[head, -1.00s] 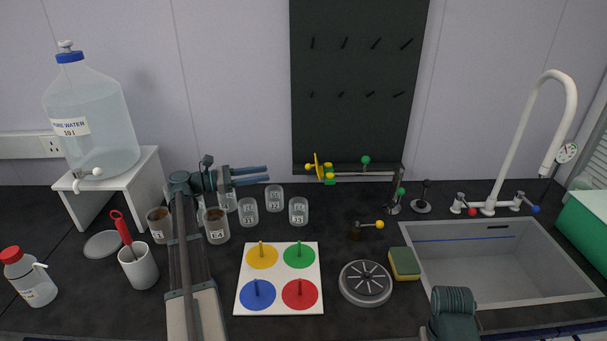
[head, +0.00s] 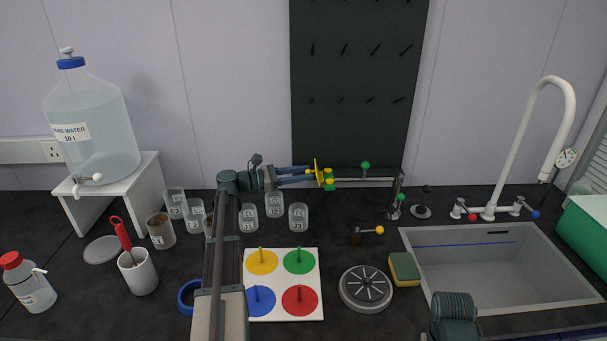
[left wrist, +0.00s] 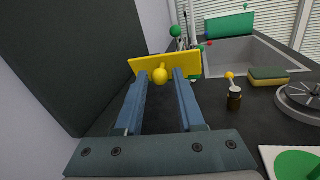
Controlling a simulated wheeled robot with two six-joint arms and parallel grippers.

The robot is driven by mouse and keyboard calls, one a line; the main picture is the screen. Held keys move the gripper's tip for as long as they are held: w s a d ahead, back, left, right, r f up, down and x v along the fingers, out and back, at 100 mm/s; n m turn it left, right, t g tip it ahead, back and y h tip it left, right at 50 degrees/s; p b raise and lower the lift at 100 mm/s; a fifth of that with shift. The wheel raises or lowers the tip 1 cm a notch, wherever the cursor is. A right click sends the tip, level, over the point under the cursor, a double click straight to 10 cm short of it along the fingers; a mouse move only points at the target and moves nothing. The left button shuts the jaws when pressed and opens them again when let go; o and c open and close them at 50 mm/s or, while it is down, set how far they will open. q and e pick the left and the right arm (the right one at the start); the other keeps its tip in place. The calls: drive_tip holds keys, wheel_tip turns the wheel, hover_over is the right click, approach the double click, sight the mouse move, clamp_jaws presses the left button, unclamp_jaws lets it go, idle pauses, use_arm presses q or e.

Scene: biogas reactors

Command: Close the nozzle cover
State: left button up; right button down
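The yellow nozzle cover (head: 318,173) stands upright at the left end of a horizontal metal pipe (head: 365,179) at the back of the bench. In the left wrist view, the cover (left wrist: 182,64) is a flat yellow plate with a round yellow knob (left wrist: 160,75) facing my gripper. My left gripper (head: 308,175) is open just left of the cover. In the left wrist view, its two blue fingers (left wrist: 160,80) lie on either side of the knob, with small gaps visible. Whether the fingertips touch the plate is unclear. My right gripper is not in view.
Labelled beakers (head: 298,217) stand below my left arm. A board with coloured discs (head: 282,325), a grey round lid (head: 366,288) and a sponge (head: 404,268) lie in front. A sink (head: 500,260) is at right. The dark panel (head: 352,80) rises close behind.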

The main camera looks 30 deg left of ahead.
use_arm(q)
drive_tip(key=shift+w+d, duration=0.15)
drive_tip(key=shift+w, duration=0.05)
clamp_jaws()
